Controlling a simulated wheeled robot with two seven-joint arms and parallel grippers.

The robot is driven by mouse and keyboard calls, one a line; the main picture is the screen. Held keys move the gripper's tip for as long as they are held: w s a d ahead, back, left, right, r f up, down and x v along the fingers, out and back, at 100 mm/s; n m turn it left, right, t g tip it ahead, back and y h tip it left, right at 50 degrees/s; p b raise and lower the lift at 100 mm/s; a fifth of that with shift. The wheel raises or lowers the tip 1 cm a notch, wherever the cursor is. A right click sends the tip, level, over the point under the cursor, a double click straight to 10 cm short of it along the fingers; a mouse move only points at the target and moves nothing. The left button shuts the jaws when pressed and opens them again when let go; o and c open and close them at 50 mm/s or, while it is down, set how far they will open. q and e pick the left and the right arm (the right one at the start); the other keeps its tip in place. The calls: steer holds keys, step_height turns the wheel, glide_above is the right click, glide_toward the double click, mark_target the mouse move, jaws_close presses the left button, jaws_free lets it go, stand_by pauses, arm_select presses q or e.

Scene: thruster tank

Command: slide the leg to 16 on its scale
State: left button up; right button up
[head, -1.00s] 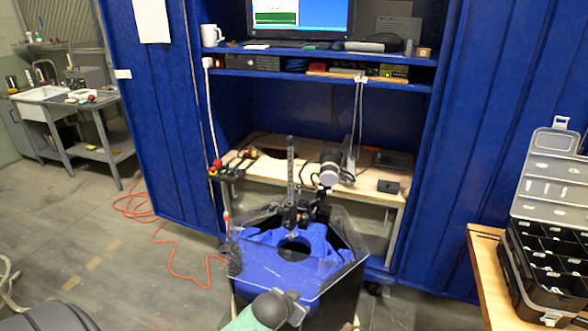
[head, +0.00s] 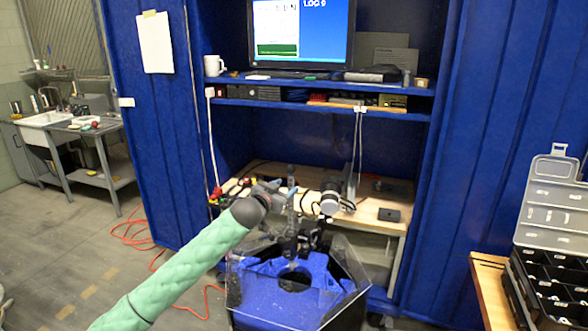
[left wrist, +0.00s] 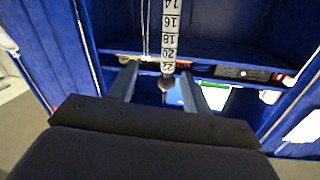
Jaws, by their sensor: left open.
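The leg (head: 291,222) is an upright grey scaled bar over the clear-walled tank (head: 350,270) with blue inside. My left gripper (head: 280,186) is at the upper part of the leg in the head view and partly covers it. The fingers are open, with a gap on both sides of the leg. The scale reading at the clamp is too small to tell. My right gripper is not in view.
A wooden bench (head: 372,212) with a grey cylindrical device (head: 330,198) stands behind the tank inside the blue cabinet. A monitor (head: 300,35) is on the shelf above. A parts case (head: 545,270) stands at right. Orange cable lies on the floor at left.

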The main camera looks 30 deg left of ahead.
mark_target(294, 167)
arm_select(q)
steer(key=r, duration=0.1)
steer(key=a+r, duration=0.1)
steer(key=w+r, duration=0.1)
steer(key=shift+a+r+t, duration=0.15)
steer(key=shift+r+t, duration=0.15)
steer(key=shift+t, duration=0.1)
steer(key=shift+w+a+r, duration=0.1)
steer(key=shift+w+r, duration=0.1)
steer(key=shift+w, duration=0.05)
steer(key=w+p, duration=0.3)
steer(key=w, duration=0.3)
steer(key=shift+w+a, duration=0.1)
steer(key=shift+w, duration=0.1)
steer(key=shift+w+f, duration=0.15)
steer(key=shift+w, duration=0.2)
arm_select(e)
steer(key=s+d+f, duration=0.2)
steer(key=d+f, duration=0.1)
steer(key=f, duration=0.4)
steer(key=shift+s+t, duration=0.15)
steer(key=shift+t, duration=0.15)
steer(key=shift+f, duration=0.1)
